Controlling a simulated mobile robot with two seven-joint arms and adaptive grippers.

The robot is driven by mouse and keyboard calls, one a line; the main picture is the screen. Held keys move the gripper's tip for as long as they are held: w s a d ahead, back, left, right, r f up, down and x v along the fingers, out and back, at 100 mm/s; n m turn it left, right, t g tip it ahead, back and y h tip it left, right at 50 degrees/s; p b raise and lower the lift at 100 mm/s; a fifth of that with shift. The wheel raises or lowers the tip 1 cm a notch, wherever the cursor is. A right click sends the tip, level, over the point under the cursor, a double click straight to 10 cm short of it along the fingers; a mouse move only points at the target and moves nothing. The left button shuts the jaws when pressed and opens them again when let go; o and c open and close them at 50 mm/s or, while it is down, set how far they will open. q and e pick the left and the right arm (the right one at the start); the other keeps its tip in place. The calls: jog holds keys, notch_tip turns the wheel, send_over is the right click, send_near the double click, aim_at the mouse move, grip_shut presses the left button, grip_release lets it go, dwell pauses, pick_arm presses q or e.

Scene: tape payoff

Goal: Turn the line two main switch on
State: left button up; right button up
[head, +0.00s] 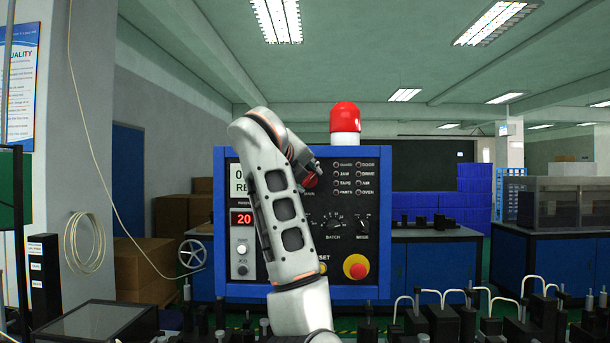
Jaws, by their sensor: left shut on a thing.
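A control panel (220,270) with a blue frame and dark face stands in the middle of the head view. A red rotary switch (311,181) with the label MAIN under it sits in the panel's upper middle. My left gripper (307,172) is at this switch and shut on it, in front of the panel. My own arm and gripper hide part of the switch, so its exact angle cannot be told. My right gripper is not in view.
A red beacon (345,117) tops the panel. The panel also has a red display (242,218) reading 20, BATCH (333,221) and MODE (363,224) knobs and a red emergency button (356,267). Black fixtures with white tubes (440,296) line the front right.

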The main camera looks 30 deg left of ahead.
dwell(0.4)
pick_arm(q)
jog(key=o, duration=1.1)
jog(key=v, duration=1.2)
jog(key=shift+f, duration=0.15)
